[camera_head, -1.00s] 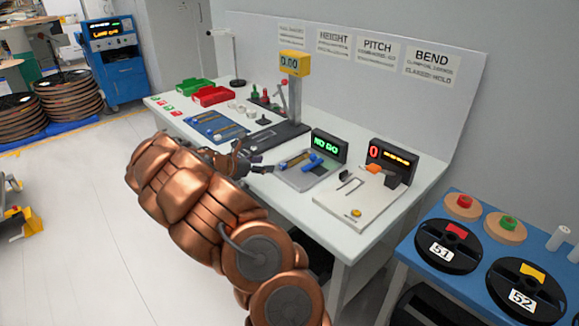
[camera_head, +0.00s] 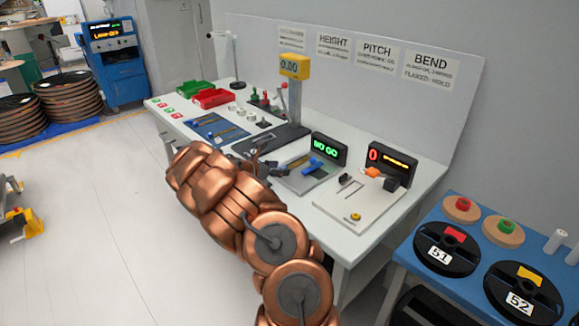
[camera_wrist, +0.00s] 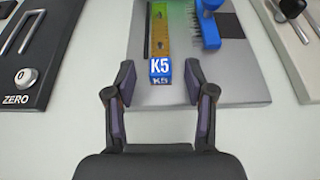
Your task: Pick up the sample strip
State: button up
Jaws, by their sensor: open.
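The sample strip (camera_wrist: 160,35) is a narrow yellow-green strip with a blue K5 end tag (camera_wrist: 160,68). It lies on the grey plate of the NO GO station (camera_wrist: 235,85), with the tag end towards me. In the head view the strip (camera_head: 298,162) is a small yellow line left of a blue part. My gripper (camera_wrist: 160,78) is open, with one finger on each side of the tag end and gaps on both sides. Nothing is held. In the head view my gripper (camera_head: 268,164) is small and partly hidden by my arm.
A blue toothed part (camera_wrist: 206,25) sits close right of the strip. A black plate with a ZERO button (camera_wrist: 25,77) lies to the left. The bend station's pale plate (camera_head: 345,203) is to the right. The white bench top between the stations is clear.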

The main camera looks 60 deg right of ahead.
jog(key=shift+d, duration=0.3)
jog(key=shift+s, duration=0.1)
jog(key=shift+f, duration=0.1)
grip_shut()
jog(key=shift+r, duration=0.55)
notch_tip(320, 180, up, 2)
jog(key=shift+r+b, duration=0.15)
jog(key=shift+b, duration=0.3)
jog(key=s+a+r+b, duration=0.1)
jog(key=s+a+b, duration=0.1)
jog(key=a, duration=1.3)
jog(key=shift+s+a+r, duration=0.3)
jog(key=shift+s+a, duration=0.05)
jog(key=shift+s, duration=0.2)
